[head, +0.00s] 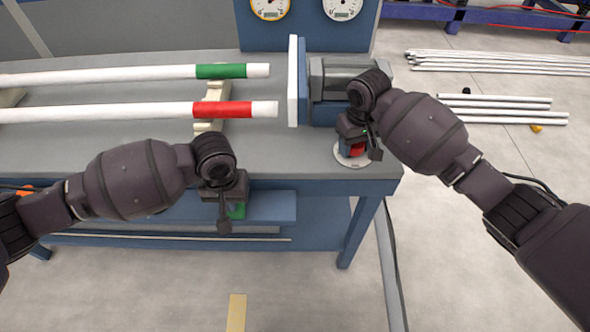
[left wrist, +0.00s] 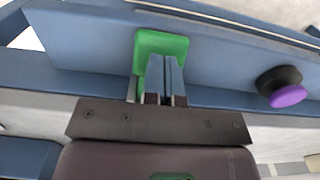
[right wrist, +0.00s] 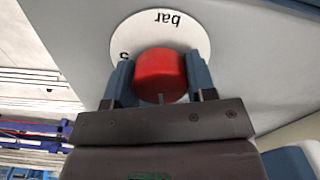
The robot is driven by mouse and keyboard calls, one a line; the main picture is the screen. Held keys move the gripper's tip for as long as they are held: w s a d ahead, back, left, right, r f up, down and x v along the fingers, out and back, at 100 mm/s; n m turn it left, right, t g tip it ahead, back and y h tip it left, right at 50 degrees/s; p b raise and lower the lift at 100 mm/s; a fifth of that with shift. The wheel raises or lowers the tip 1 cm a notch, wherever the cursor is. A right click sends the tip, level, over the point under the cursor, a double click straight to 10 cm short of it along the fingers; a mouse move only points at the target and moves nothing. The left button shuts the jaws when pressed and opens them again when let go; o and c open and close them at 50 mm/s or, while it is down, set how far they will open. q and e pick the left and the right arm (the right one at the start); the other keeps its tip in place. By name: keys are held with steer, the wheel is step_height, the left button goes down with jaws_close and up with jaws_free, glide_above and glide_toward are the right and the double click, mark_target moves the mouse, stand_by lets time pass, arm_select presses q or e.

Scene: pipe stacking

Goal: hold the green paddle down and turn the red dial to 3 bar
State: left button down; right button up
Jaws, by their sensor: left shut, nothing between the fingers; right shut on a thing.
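The green paddle (left wrist: 165,42) is on the blue front of the bench. In the left wrist view the closed fingers of my left gripper (left wrist: 166,80) overlap its face; whether they press it down cannot be told. The red dial (right wrist: 160,72) sits on a round white scale plate (right wrist: 190,30) marked "bar". My right gripper (right wrist: 160,85) has one finger on each side of the dial and is shut on it. Most scale numbers are hidden, so the setting cannot be read.
A black and purple knob (left wrist: 288,95) is right of the paddle. Two white pipes, one with a green band (head: 222,71) and one with a red band (head: 222,110), lie on the bench. Two gauges (head: 270,6) stand behind. More white pipes (head: 500,62) lie at right.

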arm_select(q)
steer(key=shift+s+f, duration=0.15)
steer(key=shift+f, duration=0.2)
arm_select(e)
steer(key=n, duration=0.3)
arm_select(q)
steer(key=shift+r, duration=2.2)
arm_select(e)
steer(key=o, duration=0.8)
steer(key=shift+f, duration=0.1)
steer(key=shift+o, duration=0.2)
steer(key=shift+r, duration=3.55)
arm_select(q)
step_height(320, 180, up, 10)
